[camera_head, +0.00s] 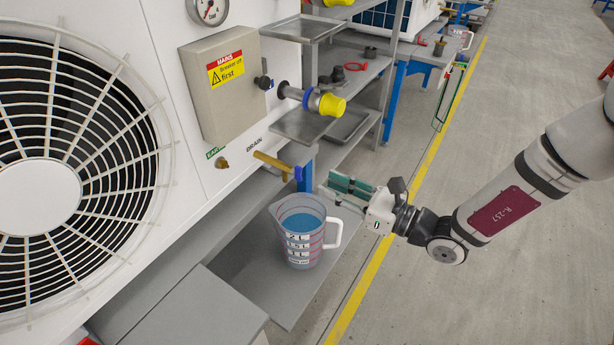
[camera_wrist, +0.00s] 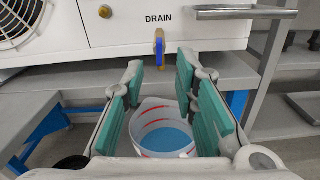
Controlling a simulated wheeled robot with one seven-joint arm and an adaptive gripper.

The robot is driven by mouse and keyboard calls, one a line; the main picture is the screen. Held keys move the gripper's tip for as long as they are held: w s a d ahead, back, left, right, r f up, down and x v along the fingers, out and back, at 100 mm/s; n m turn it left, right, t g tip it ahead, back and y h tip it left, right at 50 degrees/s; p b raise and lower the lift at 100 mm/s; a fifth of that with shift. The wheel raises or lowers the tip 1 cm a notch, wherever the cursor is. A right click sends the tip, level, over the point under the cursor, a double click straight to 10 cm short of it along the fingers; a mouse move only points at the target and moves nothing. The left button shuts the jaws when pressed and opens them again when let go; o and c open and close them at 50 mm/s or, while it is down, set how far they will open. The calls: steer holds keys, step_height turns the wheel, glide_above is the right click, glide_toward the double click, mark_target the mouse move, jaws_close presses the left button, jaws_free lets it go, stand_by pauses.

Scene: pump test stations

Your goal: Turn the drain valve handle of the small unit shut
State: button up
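The drain valve (camera_head: 272,163) is a brass spout under the DRAIN label on the white unit (camera_head: 150,30). Its blue handle (camera_head: 298,173) is at the outer end. In the wrist view the blue handle (camera_wrist: 159,48) appears upright in front of the brass. My gripper (camera_head: 342,188) is open and empty, to the right of the handle in the head view and apart from it. In the wrist view the teal fingers (camera_wrist: 160,80) are spread, with the handle beyond and between their tips. Whether water is flowing cannot be told.
A clear jug (camera_head: 300,235) of blue water stands on the grey shelf (camera_head: 262,275) below the valve. A yellow-capped connector (camera_head: 330,104) and a grey breaker box (camera_head: 215,100) are above it. A metal tray (camera_head: 300,127) is close behind. The floor at right is open.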

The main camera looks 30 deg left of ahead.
mark_target(302, 174)
steer(key=a, duration=0.2)
steer(key=a+b, duration=0.1)
steer(key=a, duration=0.4)
steer(key=shift+w+a, duration=0.25)
steer(key=shift+a, duration=0.15)
jaws_close()
